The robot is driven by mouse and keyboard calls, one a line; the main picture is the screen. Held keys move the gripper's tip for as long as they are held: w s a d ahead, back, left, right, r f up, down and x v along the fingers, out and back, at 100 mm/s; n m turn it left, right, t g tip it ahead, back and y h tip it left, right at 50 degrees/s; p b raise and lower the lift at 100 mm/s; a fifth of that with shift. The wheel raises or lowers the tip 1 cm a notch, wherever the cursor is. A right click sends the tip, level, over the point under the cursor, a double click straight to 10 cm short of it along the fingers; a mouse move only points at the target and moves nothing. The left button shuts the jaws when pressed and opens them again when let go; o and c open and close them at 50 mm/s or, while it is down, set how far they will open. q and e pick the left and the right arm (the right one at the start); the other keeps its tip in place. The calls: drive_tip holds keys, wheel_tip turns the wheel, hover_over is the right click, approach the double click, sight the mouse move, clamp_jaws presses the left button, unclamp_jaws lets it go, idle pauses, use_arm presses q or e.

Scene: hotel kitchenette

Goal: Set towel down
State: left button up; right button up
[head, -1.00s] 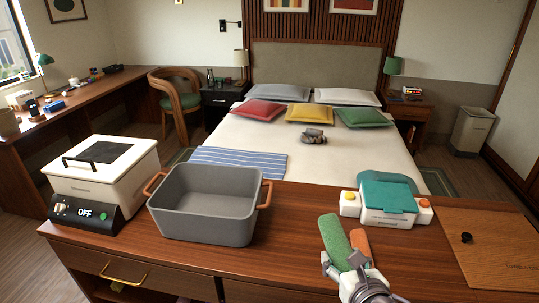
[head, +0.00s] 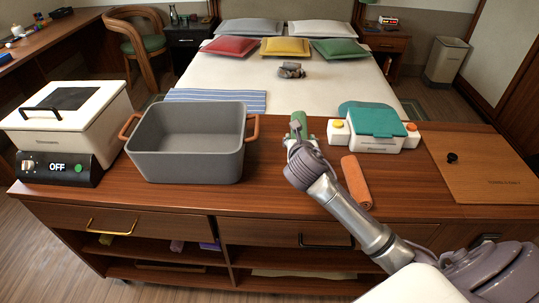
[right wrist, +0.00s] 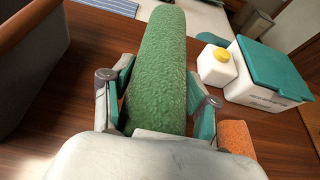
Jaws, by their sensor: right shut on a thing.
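A rolled green towel (head: 298,122) is between the fingers of my right gripper (head: 295,142), to the right of the grey bin. In the right wrist view the towel (right wrist: 160,65) points away from me, with the right gripper's fingers (right wrist: 158,105) closed on both its sides. The towel is over the wooden counter (head: 290,205); I cannot tell whether it touches it. A rolled orange towel (head: 356,182) lies on the counter to the right of my right gripper. My left gripper is not in view.
The open grey bin (head: 190,165) with orange handles stands to the left. A white box with a teal lid (head: 373,120) stands to the right, beside a wooden board (head: 485,170). A white cooker (head: 65,120) is at the far left. The front middle of the counter is clear.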

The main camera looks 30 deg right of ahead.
sight(276, 160)
drive_tip(key=w+a+f, duration=0.1)
drive_tip(key=w, duration=0.1)
drive_tip(key=w+a+f, duration=0.1)
drive_tip(key=w, duration=0.1)
drive_tip(key=w+a+f, duration=0.2)
drive_tip(key=shift+f+b, duration=0.1)
drive_tip(key=shift+b, duration=0.3)
wheel_tip(276, 160, down, 4)
drive_tip(key=shift+f+b, duration=0.1)
drive_tip(key=shift+b, duration=0.2)
drive_tip(key=o, duration=1.2)
drive_tip(key=shift+f, duration=0.1)
drive_tip(key=shift+a, duration=0.1)
